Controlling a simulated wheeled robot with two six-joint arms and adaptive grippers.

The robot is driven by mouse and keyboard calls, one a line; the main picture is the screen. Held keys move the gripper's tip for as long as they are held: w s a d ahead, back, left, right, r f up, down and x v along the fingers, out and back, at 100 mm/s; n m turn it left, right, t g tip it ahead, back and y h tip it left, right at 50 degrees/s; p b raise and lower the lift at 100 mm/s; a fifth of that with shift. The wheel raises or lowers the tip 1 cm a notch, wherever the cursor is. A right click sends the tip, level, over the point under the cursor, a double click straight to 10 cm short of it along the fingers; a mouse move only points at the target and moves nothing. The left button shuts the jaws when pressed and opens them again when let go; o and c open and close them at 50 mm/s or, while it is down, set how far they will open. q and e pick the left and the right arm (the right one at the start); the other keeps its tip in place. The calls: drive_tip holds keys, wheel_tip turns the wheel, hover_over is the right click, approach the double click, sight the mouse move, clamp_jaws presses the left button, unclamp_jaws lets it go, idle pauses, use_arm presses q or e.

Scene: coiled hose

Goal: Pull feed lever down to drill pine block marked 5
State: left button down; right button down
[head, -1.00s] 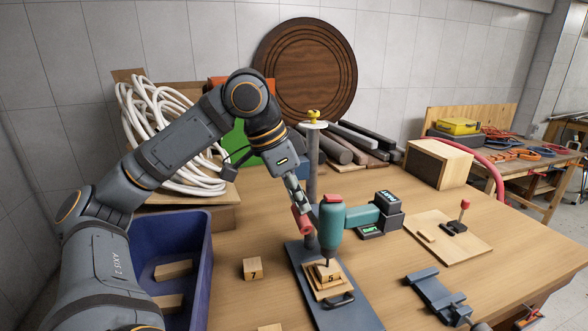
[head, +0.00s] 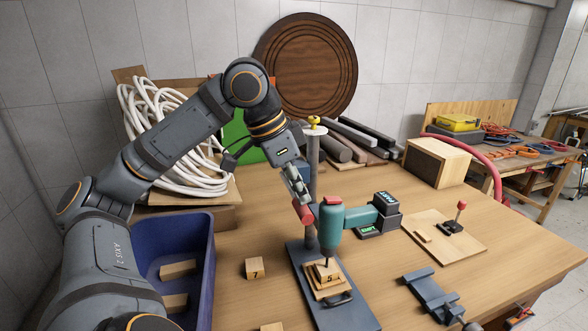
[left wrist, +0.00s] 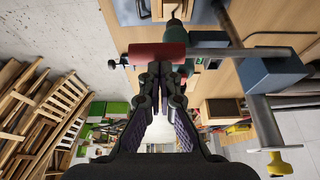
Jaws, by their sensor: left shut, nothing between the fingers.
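The teal drill (head: 331,222) stands on a post over a dark base plate (head: 307,285). The pine block marked 5 (head: 330,276) sits under the bit, on stacked wood on the plate. The feed lever's red handle (head: 304,213) is at the drill's left side; it also shows as a red cylinder in the left wrist view (left wrist: 157,55). My left gripper (head: 300,197) is at the handle, with its closed fingertips (left wrist: 160,68) right by the cylinder's edge. Nothing is between them; contact with the handle is not clear. My right gripper is not in view.
A pine block marked 7 (head: 255,268) lies left of the base plate. A blue bin (head: 207,265) with wood blocks is at the left. A vise (head: 430,293) and a board with a small red-knobbed lever (head: 461,207) are at the right. A coiled white hose (head: 165,135) stands behind.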

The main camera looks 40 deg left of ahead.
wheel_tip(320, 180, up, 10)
drive_tip(key=p, duration=0.9)
drive_tip(key=shift+p, duration=0.3)
idle(0.5)
idle(0.6)
